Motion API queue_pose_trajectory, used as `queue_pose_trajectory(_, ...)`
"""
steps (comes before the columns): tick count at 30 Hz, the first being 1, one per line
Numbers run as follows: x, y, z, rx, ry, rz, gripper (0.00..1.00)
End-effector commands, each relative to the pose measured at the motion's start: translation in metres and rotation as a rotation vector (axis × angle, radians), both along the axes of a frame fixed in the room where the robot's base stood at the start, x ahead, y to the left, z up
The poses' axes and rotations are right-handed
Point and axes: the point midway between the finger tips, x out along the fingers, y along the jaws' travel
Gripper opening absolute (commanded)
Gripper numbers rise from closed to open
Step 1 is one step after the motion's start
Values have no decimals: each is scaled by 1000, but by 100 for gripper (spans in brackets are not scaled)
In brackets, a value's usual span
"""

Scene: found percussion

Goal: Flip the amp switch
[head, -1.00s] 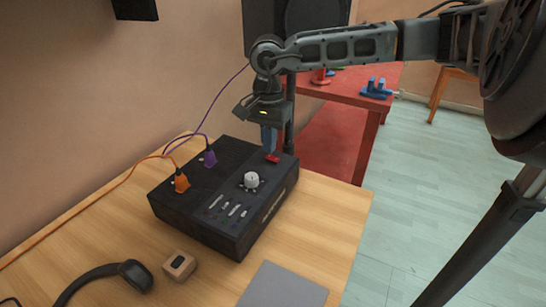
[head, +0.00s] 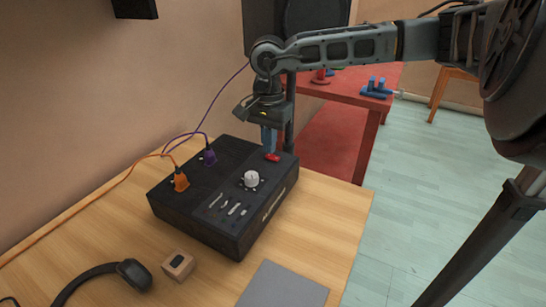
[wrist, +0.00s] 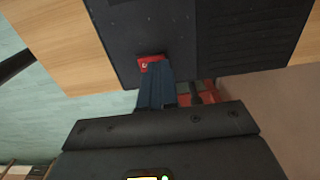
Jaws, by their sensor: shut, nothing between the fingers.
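The black amp (head: 225,196) sits on the wooden table, with a white knob (head: 251,179), several small sliders and two plugged cables on its top. Its red switch (head: 272,157) is near the far right corner of the top. In the wrist view the red switch (wrist: 150,62) shows at the tips of the blue fingers. My gripper (head: 269,151) points down and is shut, with nothing held. Its fingertips are at the switch, seemingly touching it. The fingers hide part of the switch in the wrist view.
An orange plug (head: 181,181) and a purple plug (head: 210,156) stand up from the amp's left side. Headphones (head: 133,273), a small wooden block (head: 178,265) and a grey pad (head: 283,286) lie in front. A red table (head: 345,90) stands behind.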

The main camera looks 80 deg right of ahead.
Motion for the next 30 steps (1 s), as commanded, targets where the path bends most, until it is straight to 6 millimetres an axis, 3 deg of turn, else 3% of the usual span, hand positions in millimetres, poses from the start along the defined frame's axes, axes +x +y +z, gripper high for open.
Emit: queue_pose_trajectory(30,0,0,-11,0,0,0,0)
